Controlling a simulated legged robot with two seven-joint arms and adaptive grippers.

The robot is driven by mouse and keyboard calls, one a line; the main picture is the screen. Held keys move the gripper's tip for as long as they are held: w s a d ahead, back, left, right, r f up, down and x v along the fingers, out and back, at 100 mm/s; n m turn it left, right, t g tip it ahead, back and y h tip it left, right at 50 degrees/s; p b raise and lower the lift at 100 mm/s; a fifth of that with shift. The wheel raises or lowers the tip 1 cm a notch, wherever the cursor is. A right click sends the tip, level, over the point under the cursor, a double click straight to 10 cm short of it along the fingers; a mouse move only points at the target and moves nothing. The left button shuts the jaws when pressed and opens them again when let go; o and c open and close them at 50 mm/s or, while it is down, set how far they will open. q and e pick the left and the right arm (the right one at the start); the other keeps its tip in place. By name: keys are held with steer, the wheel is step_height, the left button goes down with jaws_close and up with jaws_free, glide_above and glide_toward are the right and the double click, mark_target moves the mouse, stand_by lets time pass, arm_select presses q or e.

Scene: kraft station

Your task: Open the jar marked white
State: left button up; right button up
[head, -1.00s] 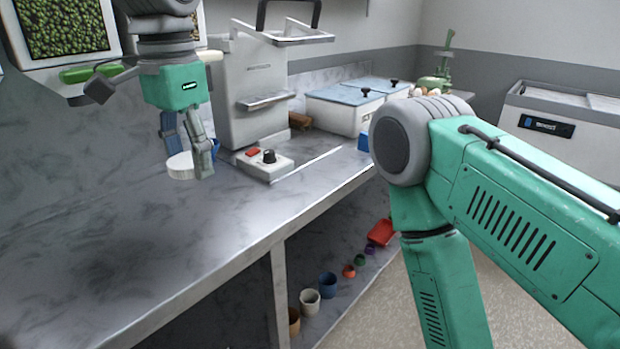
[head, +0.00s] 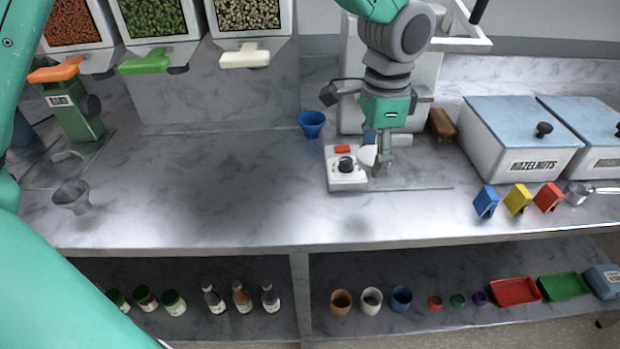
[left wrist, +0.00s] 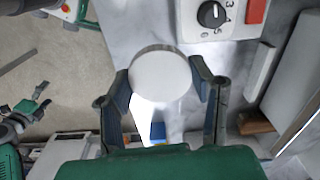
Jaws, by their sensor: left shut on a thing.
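My left gripper (head: 378,168) hangs over the worktop beside a small control box. It is shut on a white round disc (head: 368,155), which looks like a lid. In the left wrist view the disc (left wrist: 160,76) has a flat white face and a grey rim, with a finger on either side. I cannot see a jar under it. Several small jars with dark green lids (head: 173,302) stand on the lower shelf at the left. I cannot read a "white" mark on any of them. My right gripper is not in view.
The control box (head: 346,172) has a black knob and red switch. Blue-lidded bins (head: 521,140) and coloured clips (head: 517,199) are at the right. The worktop's left middle is clear.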

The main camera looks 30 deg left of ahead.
arm_select(q)
steer(key=p, duration=0.5)
glide_above(311, 208)
steer(key=shift+n, duration=0.5)
steer(key=f, duration=0.2)
steer(key=d+f, duration=0.1)
steer(key=f, duration=0.3)
steer(key=shift+d, duration=0.3)
steer(key=a+f, duration=0.2)
steer(key=f, duration=0.2)
steer(key=shift+a+f, duration=0.35)
steer(key=shift+a, duration=0.05)
steer(key=shift+d, duration=0.7)
steer(key=shift+w+d+f, duration=0.1)
steer(key=shift+d+f, duration=0.1)
steer(key=shift+d, duration=0.15)
steer(key=shift+s+a+f, duration=0.25)
steer(key=o, duration=1.3)
steer(key=shift+s+a, duration=0.1)
steer(key=shift+w+a+f, duration=0.15)
steer(key=shift+w+f, duration=0.05)
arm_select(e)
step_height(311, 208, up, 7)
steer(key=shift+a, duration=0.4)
arm_select(q)
steer(key=shift+r, duration=0.15)
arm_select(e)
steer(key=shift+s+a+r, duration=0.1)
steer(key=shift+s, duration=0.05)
